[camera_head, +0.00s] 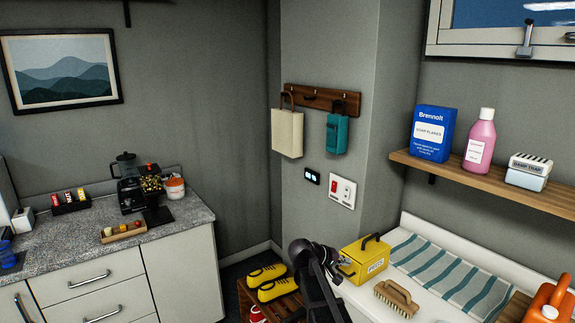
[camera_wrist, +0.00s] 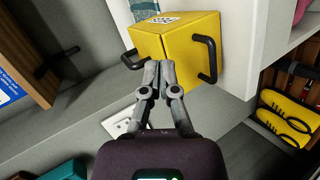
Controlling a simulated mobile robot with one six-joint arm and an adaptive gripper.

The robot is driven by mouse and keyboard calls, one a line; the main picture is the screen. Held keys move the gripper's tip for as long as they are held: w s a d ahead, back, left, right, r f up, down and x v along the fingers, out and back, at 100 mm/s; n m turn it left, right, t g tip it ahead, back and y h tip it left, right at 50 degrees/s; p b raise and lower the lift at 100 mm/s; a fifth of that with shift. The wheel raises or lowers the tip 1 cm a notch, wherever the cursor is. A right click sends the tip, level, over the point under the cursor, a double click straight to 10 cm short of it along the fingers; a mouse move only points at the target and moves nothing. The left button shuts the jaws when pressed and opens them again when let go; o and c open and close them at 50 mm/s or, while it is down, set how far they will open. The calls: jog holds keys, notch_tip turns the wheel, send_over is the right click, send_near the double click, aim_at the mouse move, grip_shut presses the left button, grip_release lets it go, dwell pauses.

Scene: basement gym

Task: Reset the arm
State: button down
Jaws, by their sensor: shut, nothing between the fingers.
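My arm rises from the bottom of the head view, and my gripper (camera_head: 341,261) is at its end, close to the left side of a yellow box (camera_head: 366,262) with a black handle. In the wrist view my gripper (camera_wrist: 158,66) has its two grey fingers together with nothing between them. The yellow box (camera_wrist: 190,48) is just beyond the fingertips there, seen tilted with dark handles. I cannot tell whether the fingertips touch it.
The box stands on a white top (camera_head: 345,292) beside a wooden brush (camera_head: 397,298) and a striped cloth (camera_head: 440,270). Yellow shoes (camera_head: 268,282) are on a wooden rack at left. A shelf (camera_head: 490,184) holds several items above. A granite counter (camera_head: 75,242) is far left.

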jog(key=s+f+m+g+y, duration=0.1)
jog(key=s+f+y, duration=0.2)
jog(key=s, duration=0.5)
jog(key=s+a+f+m+g+y, duration=0.1)
jog(key=s+f+g+y, duration=0.1)
jog(key=s, duration=0.6)
jog(key=s+f+m+g+y, duration=0.1)
jog(key=s+f+y, duration=0.3)
jog(key=s+y, duration=0.2)
jog(key=shift+s+a+f+g, duration=0.2)
jog(key=shift+s+a+g, duration=0.1)
jog(key=shift+s, duration=0.95)
